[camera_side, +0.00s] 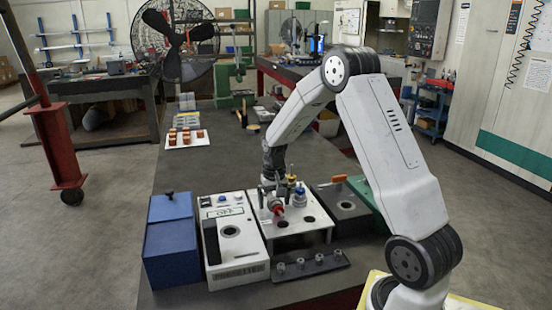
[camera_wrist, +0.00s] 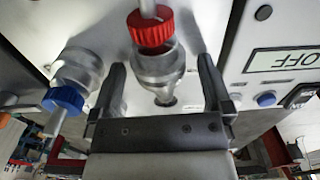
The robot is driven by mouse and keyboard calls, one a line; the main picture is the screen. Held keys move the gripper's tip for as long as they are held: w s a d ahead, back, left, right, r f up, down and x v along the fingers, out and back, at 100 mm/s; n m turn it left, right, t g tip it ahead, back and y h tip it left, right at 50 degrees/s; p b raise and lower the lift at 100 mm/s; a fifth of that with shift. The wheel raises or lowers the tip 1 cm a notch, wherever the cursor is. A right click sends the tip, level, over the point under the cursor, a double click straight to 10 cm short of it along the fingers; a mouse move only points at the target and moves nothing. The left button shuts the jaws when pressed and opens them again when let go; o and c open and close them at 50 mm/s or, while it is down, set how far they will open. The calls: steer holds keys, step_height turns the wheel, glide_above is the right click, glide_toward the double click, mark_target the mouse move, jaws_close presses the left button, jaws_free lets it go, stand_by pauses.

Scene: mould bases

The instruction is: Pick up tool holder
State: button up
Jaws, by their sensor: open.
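A metal tool holder with a red collar (camera_wrist: 152,28) stands at the white block (camera_side: 288,231). Its red part also shows in the side view (camera_side: 277,209). My gripper (camera_wrist: 160,68) is open, with one finger on each side of this holder's metal body. A gap shows on both sides, so the fingers do not appear to touch it. A second holder with a blue collar (camera_wrist: 64,98) is outside the fingers, at the left of the wrist view; it also shows in the side view (camera_side: 299,197). A yellow-topped piece (camera_side: 291,179) is behind. The lower end of the red holder is partly hidden.
A white box with a display (camera_side: 230,234) and a blue box (camera_side: 170,243) stand to the left. A dark block with a hole (camera_side: 343,203) is to the right. A dark rack with several small metal pieces (camera_side: 310,265) lies in front.

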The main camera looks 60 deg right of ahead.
steer(key=shift+r, duration=0.1)
jaws_close()
steer(key=shift+r, duration=0.1)
stand_by(0.3)
steer(key=shift+r, duration=0.8)
steer(key=s+a+r, duration=0.6)
steer(key=s+r, duration=0.5)
steer(key=s, duration=0.1)
steer(key=shift+s, duration=0.35)
